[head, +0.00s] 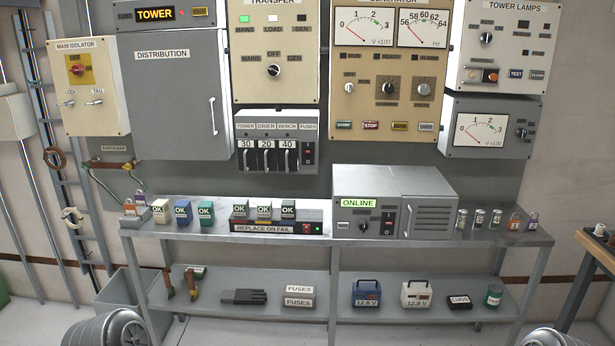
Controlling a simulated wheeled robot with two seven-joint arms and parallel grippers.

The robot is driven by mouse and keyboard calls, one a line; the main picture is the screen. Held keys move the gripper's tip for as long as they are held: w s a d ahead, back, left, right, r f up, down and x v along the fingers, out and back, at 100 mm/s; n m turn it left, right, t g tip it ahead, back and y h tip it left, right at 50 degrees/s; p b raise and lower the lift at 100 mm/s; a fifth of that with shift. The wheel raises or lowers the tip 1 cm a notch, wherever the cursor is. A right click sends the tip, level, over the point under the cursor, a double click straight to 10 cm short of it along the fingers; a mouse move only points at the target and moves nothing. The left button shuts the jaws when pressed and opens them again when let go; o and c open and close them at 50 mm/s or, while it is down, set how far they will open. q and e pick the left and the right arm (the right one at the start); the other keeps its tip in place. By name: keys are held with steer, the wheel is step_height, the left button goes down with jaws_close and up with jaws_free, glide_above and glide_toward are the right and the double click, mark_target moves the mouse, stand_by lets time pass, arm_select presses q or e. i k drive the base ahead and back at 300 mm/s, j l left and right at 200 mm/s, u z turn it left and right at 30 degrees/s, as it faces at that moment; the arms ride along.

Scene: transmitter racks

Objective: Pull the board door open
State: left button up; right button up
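The distribution board (172,95) is a tall grey cabinet on the wall at the upper left. Its front door is labelled DISTRIBUTION and looks shut. A slim upright handle (213,115) is near the door's right edge. Neither of my grippers shows in the head view. Only rounded grey parts of my own arms show at the bottom left and bottom right corners, far from the door.
The main isolator box (92,88) is left of the board, the transfer panel (276,50) and fuse unit (277,142) right of it. Below, a grey bench (270,244) holds small OK-marked blocks (182,212) and the ONLINE unit (394,201).

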mark_target(174, 82)
steer(key=i+j+z, duration=0.3)
steer(key=i+j, duration=0.2)
steer(key=i+j+z, duration=0.3)
steer(key=i+j, duration=0.25)
